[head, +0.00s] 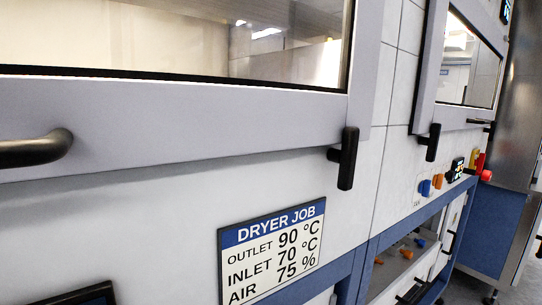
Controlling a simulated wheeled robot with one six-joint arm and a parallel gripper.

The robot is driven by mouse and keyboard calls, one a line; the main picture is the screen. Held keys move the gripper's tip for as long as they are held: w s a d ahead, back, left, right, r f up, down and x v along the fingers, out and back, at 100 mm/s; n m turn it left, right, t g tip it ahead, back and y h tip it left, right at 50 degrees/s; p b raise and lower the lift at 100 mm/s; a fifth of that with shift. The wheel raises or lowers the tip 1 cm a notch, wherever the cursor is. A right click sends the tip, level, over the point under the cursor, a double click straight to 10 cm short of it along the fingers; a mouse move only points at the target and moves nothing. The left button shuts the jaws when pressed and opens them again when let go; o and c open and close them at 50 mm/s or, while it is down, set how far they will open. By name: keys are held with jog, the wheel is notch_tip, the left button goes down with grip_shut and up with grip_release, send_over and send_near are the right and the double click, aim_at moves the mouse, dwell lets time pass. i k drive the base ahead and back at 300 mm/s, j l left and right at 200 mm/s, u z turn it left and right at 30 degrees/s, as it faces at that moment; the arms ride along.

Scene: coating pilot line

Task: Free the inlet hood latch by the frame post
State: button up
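A black latch handle (348,160) hangs upright at the lower right corner of the near hood's grey frame (190,118). A pale panelled wall strip (392,100) stands between the two hoods. No label tells which hood is the inlet one, and I cannot tell which part is the frame post. My gripper is not in view, and nothing is seen touching either latch.
A black bar handle (35,149) sticks out at the left. A "DRYER JOB" sign (272,252) is below the near latch. Blue and orange knobs (431,185) and a red button (486,175) are at right. An open blue-framed shelf (405,262) is below.

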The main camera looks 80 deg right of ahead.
aim_at(347, 157)
jog(key=z, duration=2.2)
jog(key=k+l+u, duration=0.1)
jog(key=k+u, duration=0.6)
jog(key=k, duration=0.2)
